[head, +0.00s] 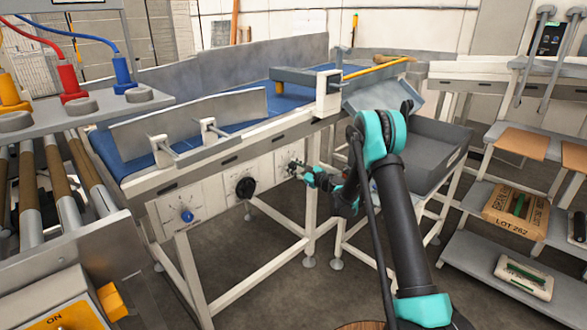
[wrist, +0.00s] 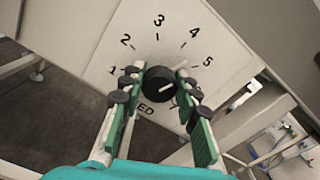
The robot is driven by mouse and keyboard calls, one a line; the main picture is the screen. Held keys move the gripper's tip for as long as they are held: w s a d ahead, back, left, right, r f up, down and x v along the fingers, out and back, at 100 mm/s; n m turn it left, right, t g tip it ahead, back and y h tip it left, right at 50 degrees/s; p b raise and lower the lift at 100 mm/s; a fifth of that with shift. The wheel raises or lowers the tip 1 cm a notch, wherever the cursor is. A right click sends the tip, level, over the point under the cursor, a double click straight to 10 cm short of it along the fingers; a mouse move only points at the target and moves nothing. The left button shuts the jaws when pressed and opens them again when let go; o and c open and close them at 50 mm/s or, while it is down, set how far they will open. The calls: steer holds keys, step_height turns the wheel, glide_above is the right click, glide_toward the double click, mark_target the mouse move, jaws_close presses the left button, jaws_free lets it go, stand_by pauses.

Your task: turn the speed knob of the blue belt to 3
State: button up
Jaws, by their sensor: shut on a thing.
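The blue belt (head: 138,172) runs across the top of the white-framed machine in the head view. Its front panel carries the speed knob (wrist: 157,85), a black round knob on a white dial numbered 1 to 5, with the letters "ED" visible below it. My gripper (wrist: 160,70) is shut on the knob, with a green-backed finger at its left and right sides. The white mark on the knob slants up to the right, roughly toward the 5. In the head view my gripper (head: 302,172) is at the right end of the panel and mostly covers this knob.
A larger black knob (head: 245,187) and a blue knob (head: 187,215) sit further left on the panel. A grey tray (head: 425,145) stands right of the belt. Open floor lies in front.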

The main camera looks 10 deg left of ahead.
steer(key=n, duration=0.3)
steer(key=shift+n, duration=0.3)
steer(key=shift+s+n, duration=0.1)
steer(key=shift+n, duration=1.7)
steer(key=shift+f, duration=0.1)
steer(key=o, duration=1.2)
steer(key=v, duration=1.2)
